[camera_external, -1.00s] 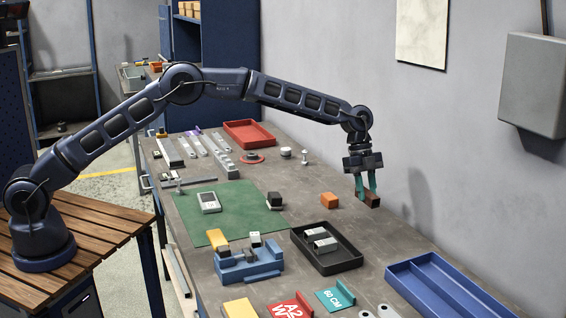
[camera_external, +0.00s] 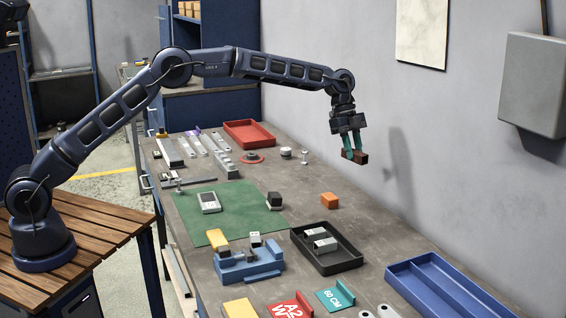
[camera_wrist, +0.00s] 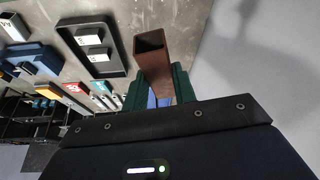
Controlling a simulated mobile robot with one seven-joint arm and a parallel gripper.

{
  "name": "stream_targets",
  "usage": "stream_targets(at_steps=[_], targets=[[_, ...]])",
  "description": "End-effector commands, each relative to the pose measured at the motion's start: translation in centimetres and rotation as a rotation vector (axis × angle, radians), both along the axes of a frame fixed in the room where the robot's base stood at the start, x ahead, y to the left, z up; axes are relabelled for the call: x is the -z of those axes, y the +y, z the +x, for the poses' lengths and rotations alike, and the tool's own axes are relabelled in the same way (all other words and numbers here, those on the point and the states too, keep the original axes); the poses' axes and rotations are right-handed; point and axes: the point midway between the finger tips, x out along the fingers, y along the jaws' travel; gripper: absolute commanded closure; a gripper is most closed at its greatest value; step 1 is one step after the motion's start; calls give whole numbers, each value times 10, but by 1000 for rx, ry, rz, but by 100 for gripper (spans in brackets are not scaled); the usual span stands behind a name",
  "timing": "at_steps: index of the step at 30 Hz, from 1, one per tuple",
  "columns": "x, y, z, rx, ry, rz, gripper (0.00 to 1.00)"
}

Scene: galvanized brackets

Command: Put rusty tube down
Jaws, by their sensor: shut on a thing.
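The rusty tube (camera_external: 359,157) is a short, reddish-brown square tube. My gripper (camera_external: 350,148) is shut on it, with green fingers on either side, and holds it in the air above the far side of the bench near the wall. In the wrist view the tube (camera_wrist: 152,62) sticks out between the green fingers (camera_wrist: 156,90), its open square end showing. Part of the tube is hidden between the fingers.
Below is the grey bench (camera_external: 385,215). An orange block (camera_external: 329,200), a black tray (camera_external: 348,259) with grey brackets, a blue tray (camera_external: 440,290), a red tray (camera_external: 248,133) and a green mat (camera_external: 232,197) lie on it. Bare bench lies right of the orange block.

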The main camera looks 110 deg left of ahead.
Motion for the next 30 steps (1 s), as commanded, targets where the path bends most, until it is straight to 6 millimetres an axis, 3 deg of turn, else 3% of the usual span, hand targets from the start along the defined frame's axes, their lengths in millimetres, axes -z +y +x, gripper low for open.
stream_targets(at_steps=[1,6,15,22,26,30], targets=[[-1,19,-17,-44,1,0,98],[-1,74,-69,-184,1,1,98],[-2,156,-166,-422,0,1,98],[-2,190,-218,-540,-2,-2,98],[0,198,-229,-568,-4,-2,98],[17,199,-232,-574,-1,-3,98]])
